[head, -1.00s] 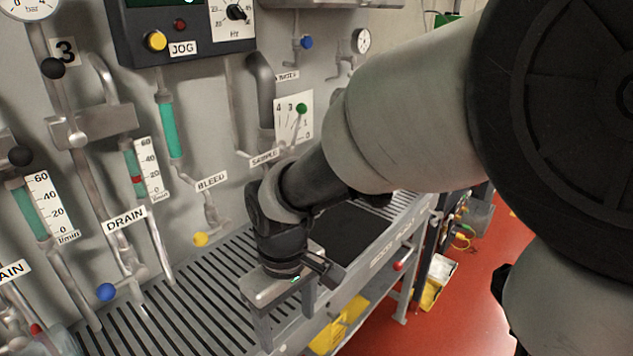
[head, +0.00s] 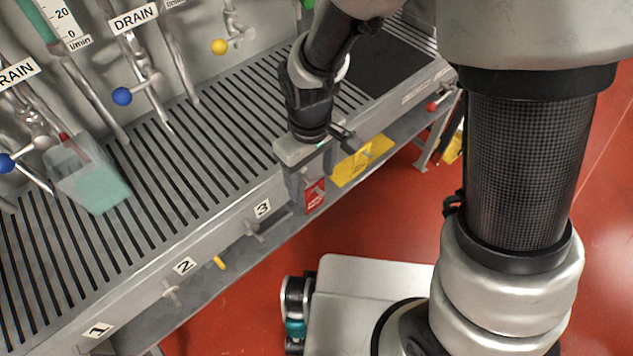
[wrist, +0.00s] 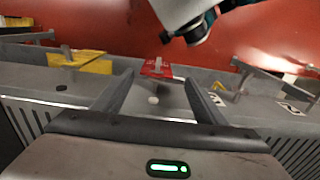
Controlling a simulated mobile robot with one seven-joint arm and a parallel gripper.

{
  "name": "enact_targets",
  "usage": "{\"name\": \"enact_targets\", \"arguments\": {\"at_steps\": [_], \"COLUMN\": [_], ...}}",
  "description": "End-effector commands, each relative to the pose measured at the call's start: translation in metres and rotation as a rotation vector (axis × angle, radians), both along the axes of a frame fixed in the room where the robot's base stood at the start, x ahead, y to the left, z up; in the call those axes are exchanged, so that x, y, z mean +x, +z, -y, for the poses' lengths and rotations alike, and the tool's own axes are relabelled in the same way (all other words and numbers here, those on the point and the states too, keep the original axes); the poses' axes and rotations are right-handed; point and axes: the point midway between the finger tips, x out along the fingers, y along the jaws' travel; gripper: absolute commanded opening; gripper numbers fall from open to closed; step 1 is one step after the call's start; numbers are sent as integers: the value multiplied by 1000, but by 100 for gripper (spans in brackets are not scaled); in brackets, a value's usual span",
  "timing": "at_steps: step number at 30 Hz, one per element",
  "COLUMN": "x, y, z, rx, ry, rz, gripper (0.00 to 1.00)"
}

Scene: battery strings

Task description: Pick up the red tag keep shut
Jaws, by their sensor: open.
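The red tag (head: 316,194) hangs at the front edge of the bench, to the right of the label 3, with white lettering and a pale piece across it. My gripper (head: 306,186) points down in front of the bench edge at the tag, its jaws apart and empty. In the wrist view the red tag (wrist: 153,72) shows beyond and between the two open fingertips (wrist: 160,80). The fingers hide part of the tag in the head view. I cannot tell whether they touch it.
A yellow sign (head: 362,160) is just right of the tag. Labelled handles 2 (head: 170,291) and 3 (head: 252,232) stick out along the bench front. Red floor (head: 245,310) is open in front.

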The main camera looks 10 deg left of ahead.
Motion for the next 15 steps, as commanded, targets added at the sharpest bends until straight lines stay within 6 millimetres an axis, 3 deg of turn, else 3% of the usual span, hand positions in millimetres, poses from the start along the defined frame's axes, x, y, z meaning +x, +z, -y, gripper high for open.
{"name": "enact_targets", "arguments": {"at_steps": [9, 15], "x": [2, 2], "y": [-42, -53], "z": [7, 6], "rx": [-2, 0], "ry": [0, 0], "rz": [-3, 0], "gripper": [66, 66]}}
